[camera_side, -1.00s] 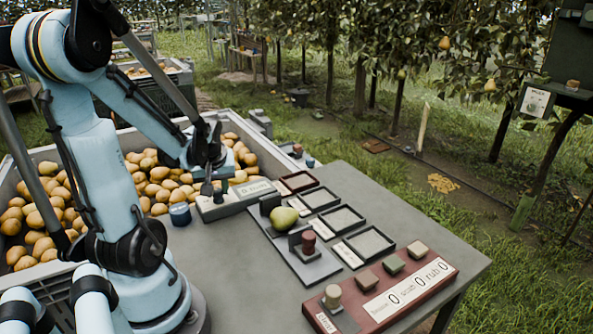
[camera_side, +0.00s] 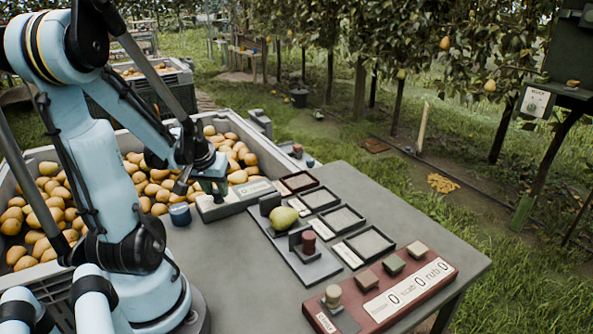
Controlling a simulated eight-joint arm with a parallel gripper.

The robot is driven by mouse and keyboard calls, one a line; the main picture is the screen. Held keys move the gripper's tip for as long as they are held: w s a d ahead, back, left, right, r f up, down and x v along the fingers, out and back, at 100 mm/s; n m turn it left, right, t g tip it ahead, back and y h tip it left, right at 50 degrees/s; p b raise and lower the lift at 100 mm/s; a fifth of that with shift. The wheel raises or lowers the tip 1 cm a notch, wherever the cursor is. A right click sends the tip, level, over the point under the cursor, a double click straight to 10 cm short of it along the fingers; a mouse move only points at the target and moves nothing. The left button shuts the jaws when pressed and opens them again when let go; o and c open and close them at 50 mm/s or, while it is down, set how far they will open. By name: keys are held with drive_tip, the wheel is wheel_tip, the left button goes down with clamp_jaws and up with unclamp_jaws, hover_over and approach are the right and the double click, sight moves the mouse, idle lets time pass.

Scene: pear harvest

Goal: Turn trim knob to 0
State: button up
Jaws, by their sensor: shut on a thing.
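The grey scale box (camera_side: 233,205) with a pale display lies on the left end of the table, beside the pear bin. The small dark trim knob (camera_side: 219,198) is on top of the box near its left end, mostly hidden by my fingers. My gripper (camera_side: 218,190) points down over this end and is shut on the knob. The display's digits and the knob's mark are too small to read.
A blue cap-like item (camera_side: 180,214) stands just left of the box. A green pear (camera_side: 284,218) sits on a grey fixture to the right, near several shallow trays (camera_side: 370,243). A red counter panel (camera_side: 390,292) is at the front right. The pear bin (camera_side: 95,237) lies left.

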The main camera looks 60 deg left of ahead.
drive_tip(key=shift+m, duration=0.5)
drive_tip(key=o, duration=1)
drive_tip(key=shift+o, duration=0.2)
drive_tip(key=shift+r, duration=0.1)
drive_tip(key=v, duration=1.1)
drive_tip(key=shift+s+r, duration=0.25)
drive_tip(key=shift+r, duration=0.15)
drive_tip(key=shift+a, duration=0.1)
